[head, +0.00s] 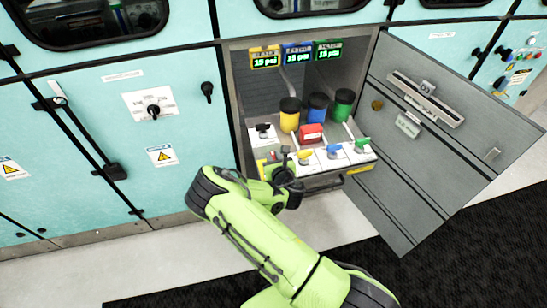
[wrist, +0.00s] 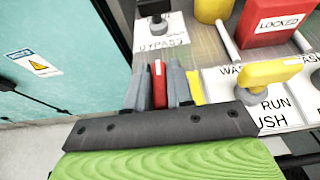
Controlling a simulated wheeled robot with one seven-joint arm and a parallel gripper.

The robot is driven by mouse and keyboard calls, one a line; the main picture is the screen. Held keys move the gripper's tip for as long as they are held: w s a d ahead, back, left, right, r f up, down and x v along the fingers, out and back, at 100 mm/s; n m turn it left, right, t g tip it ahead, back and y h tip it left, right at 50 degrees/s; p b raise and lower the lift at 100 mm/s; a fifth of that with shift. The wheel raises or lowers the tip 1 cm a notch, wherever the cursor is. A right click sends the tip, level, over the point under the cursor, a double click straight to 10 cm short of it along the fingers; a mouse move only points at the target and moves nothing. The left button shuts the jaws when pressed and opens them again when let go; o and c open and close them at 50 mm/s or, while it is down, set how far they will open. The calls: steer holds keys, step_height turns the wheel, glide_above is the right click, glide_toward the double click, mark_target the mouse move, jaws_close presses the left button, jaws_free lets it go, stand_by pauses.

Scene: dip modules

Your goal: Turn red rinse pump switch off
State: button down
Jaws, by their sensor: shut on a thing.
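The red rinse pump switch handle (wrist: 159,85) stands between the grey fingers of my gripper (wrist: 160,80) in the wrist view. The fingers are shut on it, one on each side. Its base and label are hidden behind the gripper body. In the head view my gripper (head: 286,159) reaches the front left part of the switch panel, and I cannot make out the red handle clearly there. The yellow switch handle (wrist: 270,72) sits just right of my gripper in the wrist view; it also shows in the head view (head: 303,155).
Blue (head: 335,150) and green (head: 362,144) switches line the panel to the right. A black bypass knob (wrist: 155,14) and a red LOCKED box (wrist: 284,20) stand behind. Yellow, blue and green canisters are farther back. The open cabinet door (head: 445,150) bounds the right.

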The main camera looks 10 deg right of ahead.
steer(key=shift+m+h+b, duration=0.3)
steer(key=shift+h+b, duration=0.1)
steer(key=shift+a+f+m+h, duration=0.1)
steer(key=shift+m+h, duration=0.2)
steer(key=m+h+b, duration=0.1)
steer(key=m+h, duration=0.1)
steer(key=shift+g+h+b, duration=0.3)
steer(key=shift+b, duration=0.1)
steer(key=m+g+h, duration=0.1)
steer(key=m+h, duration=0.2)
steer(key=shift+m+g+h, duration=0.4)
steer(key=m+g+h, duration=0.2)
steer(key=shift+m+b, duration=0.3)
steer(key=shift+m, duration=0.1)
steer(key=m+g+h+b, duration=0.3)
steer(key=m+g, duration=0.2)
steer(key=shift+m+g+h+b, duration=0.4)
steer(key=shift+m+g+b, duration=1.15)
steer(key=shift+g, duration=0.45)
